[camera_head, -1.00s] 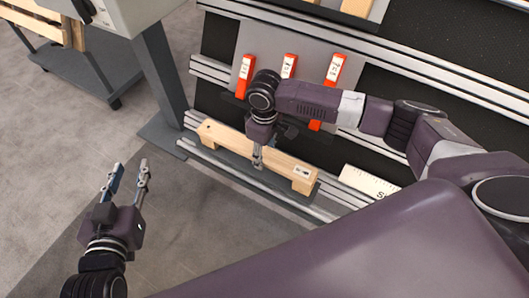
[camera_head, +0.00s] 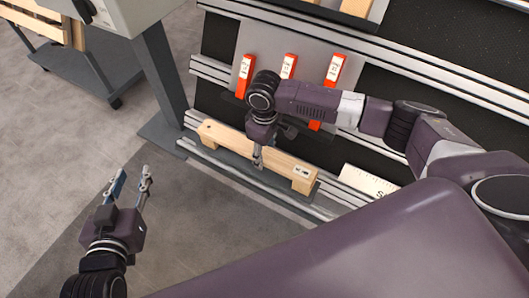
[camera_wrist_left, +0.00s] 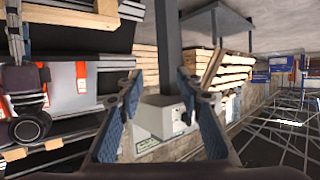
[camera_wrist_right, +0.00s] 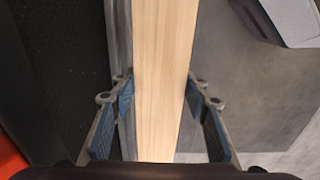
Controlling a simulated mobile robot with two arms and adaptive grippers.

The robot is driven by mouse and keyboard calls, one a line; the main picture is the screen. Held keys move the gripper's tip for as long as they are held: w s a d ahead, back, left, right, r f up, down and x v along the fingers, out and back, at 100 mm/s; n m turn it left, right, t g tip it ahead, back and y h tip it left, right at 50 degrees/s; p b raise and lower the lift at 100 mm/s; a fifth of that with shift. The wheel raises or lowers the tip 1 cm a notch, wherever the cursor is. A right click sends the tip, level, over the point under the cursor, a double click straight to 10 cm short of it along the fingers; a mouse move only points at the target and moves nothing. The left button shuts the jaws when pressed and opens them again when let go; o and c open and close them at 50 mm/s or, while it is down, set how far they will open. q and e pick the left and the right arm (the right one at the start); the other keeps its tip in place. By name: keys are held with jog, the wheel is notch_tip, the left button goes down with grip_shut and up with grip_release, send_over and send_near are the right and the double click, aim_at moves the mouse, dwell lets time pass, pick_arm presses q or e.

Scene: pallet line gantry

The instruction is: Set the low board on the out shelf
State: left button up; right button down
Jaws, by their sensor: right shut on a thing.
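The low board (camera_head: 225,140) is a pale wooden beam with small blocks under its ends. It lies along the low ledge (camera_head: 205,152) at the foot of the black-panelled rack; I cannot tell whether it touches the ledge. My right gripper (camera_head: 258,164) points down and is shut on the board near its middle. In the right wrist view the board (camera_wrist_right: 165,75) runs between the two fingers. My left gripper (camera_head: 133,182) is open and empty, out over the floor to the left. No label shows which ledge is the out shelf.
Orange-red labelled pieces (camera_head: 288,66) stand on a grey panel above the board. A white plate (camera_head: 365,183) with partly hidden lettering lies right of it. A grey post (camera_head: 160,75) stands left of the rack. A cart (camera_head: 85,75) holds wood at the far left. Floor in front is free.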

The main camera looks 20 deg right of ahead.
pick_arm(q)
jog(key=shift+s+a+f, duration=0.1)
jog(key=shift+s+f, duration=0.15)
jog(key=shift+f, duration=0.2)
pick_arm(e)
jog(key=shift+f, duration=0.1)
jog(key=c, duration=1)
grip_release()
jog(key=shift+c, duration=0.4)
